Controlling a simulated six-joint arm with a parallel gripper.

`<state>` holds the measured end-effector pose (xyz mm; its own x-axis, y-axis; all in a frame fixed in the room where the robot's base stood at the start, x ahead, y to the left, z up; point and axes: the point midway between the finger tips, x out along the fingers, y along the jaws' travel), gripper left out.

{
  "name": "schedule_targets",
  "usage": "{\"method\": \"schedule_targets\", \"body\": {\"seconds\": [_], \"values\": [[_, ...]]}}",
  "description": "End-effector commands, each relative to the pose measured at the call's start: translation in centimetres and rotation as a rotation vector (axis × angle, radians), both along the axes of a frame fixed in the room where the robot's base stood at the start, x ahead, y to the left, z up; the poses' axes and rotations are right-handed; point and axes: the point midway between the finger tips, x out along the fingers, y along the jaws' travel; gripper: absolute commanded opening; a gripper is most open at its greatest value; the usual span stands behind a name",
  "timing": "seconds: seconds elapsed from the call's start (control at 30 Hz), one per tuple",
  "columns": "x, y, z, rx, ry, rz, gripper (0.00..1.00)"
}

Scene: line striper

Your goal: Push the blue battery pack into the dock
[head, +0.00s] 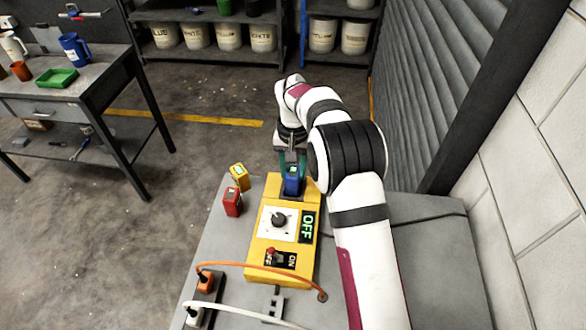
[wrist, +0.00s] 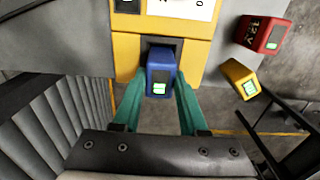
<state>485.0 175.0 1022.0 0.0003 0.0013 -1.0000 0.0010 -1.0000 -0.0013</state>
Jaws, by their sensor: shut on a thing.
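The blue battery pack (head: 292,182) stands at the far end of the yellow control box (head: 258,255). In the wrist view the blue pack (wrist: 160,74) is between the two teal fingers of my gripper (wrist: 160,98), which is shut on it. The pack is at the mouth of the dock (wrist: 163,43), a dark recess in the yellow box. I cannot tell how deep the pack sits in it. In the head view my gripper (head: 292,165) is above the pack and partly hides it.
A red pack (head: 232,202) and a yellow pack (head: 240,177) stand left of the box on the grey top (head: 222,235). An orange cable (head: 250,266) crosses the box's near end. A workbench (head: 85,75) stands at the left. A shuttered wall is at the right.

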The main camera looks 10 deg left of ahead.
Motion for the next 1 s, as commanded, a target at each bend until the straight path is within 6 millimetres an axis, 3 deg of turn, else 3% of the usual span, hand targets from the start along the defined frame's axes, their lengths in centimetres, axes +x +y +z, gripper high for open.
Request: {"method": "schedule_targets", "body": {"seconds": [0.87, 0.9, 1.0], "values": [[0.0, 0.0, -2.2, 0.000, 0.000, 0.000, 0.00], [0.0, 0.0, -2.2, 0.000, 0.000, 0.000, 0.44], [0.0, 0.0, -2.2, 0.000, 0.000, 0.000, 0.62]]}}
